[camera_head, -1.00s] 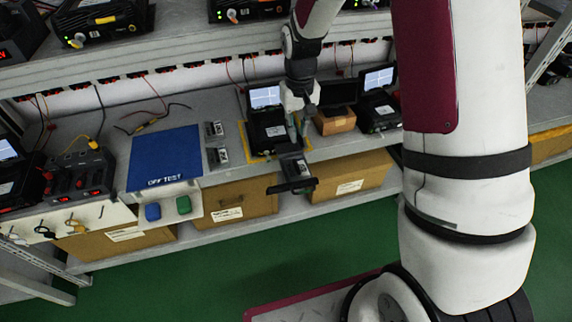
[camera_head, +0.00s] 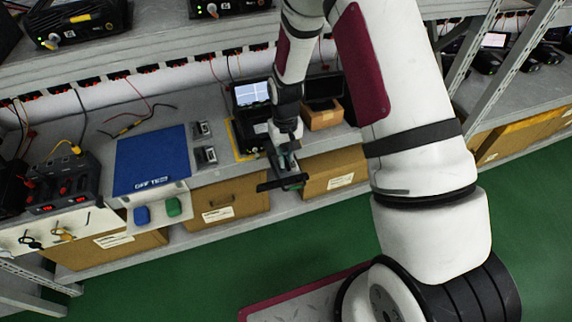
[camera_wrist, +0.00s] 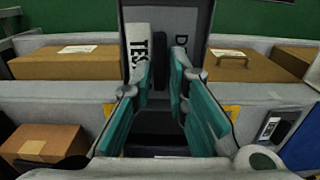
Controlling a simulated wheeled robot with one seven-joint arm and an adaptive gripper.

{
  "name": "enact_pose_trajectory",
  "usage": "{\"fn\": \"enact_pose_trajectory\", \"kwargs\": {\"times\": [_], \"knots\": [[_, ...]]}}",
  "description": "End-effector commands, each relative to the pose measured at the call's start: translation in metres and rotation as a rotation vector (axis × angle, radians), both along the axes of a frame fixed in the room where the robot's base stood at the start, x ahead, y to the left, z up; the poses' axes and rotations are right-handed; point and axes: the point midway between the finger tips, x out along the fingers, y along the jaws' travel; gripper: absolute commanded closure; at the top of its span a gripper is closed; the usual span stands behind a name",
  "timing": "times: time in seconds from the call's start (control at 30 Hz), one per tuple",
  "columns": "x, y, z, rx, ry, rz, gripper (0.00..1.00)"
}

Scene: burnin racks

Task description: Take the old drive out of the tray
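A dark tray (camera_head: 292,181) sticks out over the shelf's front edge, in front of a black unit with a lit screen (camera_head: 252,94). My gripper (camera_head: 285,163) is over the tray, pointing down. In the wrist view, my gripper's teal fingers (camera_wrist: 162,68) stand apart with a gap between their tips. The tray (camera_wrist: 187,22) shows beyond them, with a white strip lettered "TES" (camera_wrist: 138,45) at its left side. The old drive cannot be clearly told apart from the tray, and the fingers hide part of this area.
A blue mat (camera_head: 150,160) lies left of the unit, with two small drive-like items (camera_head: 203,130) (camera_head: 207,155) between them. A small brown box (camera_head: 322,116) stands right of the unit. Cardboard boxes (camera_head: 228,202) fill the lower shelf.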

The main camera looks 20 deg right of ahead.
Motion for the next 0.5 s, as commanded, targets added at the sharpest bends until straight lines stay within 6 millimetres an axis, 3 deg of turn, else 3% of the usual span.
{"fn": "enact_pose_trajectory", "kwargs": {"times": [0.27,0.37,0.5], "knots": [[0.0001,0.0001,-0.0048,0.000,-0.001,0.000,0.85],[0.0000,0.0001,-0.0047,0.000,-0.001,0.000,1.00],[0.0000,0.0001,-0.0045,0.000,-0.001,0.000,1.00]]}}
